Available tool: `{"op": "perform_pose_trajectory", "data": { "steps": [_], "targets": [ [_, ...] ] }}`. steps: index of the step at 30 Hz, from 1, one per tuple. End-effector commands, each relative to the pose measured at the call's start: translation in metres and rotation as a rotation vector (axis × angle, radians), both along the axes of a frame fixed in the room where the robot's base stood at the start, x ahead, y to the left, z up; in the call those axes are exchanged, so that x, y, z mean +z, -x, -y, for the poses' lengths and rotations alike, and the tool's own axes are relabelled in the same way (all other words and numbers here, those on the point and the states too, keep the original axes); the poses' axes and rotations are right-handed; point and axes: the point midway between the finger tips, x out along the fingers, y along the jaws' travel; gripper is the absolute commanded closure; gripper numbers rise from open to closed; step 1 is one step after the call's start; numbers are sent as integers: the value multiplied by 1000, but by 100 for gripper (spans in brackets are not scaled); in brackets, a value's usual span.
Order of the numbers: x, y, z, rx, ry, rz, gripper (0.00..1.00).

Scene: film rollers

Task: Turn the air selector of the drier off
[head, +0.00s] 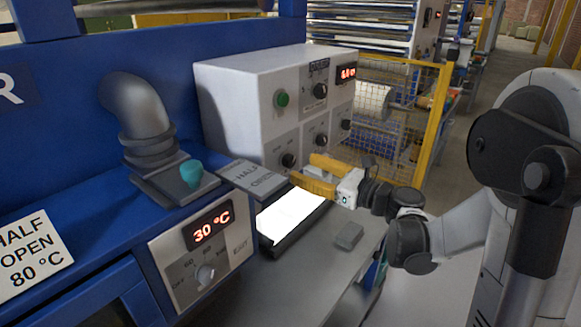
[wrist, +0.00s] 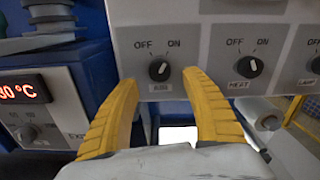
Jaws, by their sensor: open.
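The drier panel (head: 205,245) on the blue machine shows a red 30 °C readout. Below it is a grey selector knob (head: 205,274) with OFF at the left of its scale; it also shows in the wrist view (wrist: 28,132). On the white control box (head: 240,95), a black OFF/ON knob (wrist: 159,70) has a label too small to read; its white mark leans toward ON. A second black OFF/ON knob (wrist: 249,67), labelled HEAT, sits to its right. Which knob is the air selector I cannot tell. My gripper (wrist: 160,82) is open and empty, its yellow fingers framing the first black knob, apparently not touching it.
A grey duct (head: 140,105) with a teal knob (head: 191,172) stands left of the white box. A bright light panel (head: 290,215) lies below my gripper (head: 303,171). A small grey block (head: 349,236) is on the bench. A yellow mesh guard (head: 405,115) stands at right.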

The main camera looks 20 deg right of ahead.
Motion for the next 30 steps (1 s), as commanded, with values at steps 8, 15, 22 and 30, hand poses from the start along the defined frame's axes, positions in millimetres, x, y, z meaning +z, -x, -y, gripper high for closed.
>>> {"op": "perform_pose_trajectory", "data": {
  "steps": [8, 15, 22, 30],
  "targets": [
    [-1, -33, -24, 2, 1, 0, 45],
    [0, -38, -28, 0, 2, 0, 45],
    [0, -38, -28, 0, 2, 0, 74],
    [0, -38, -28, 0, 2, 0, 99]
  ]
}}
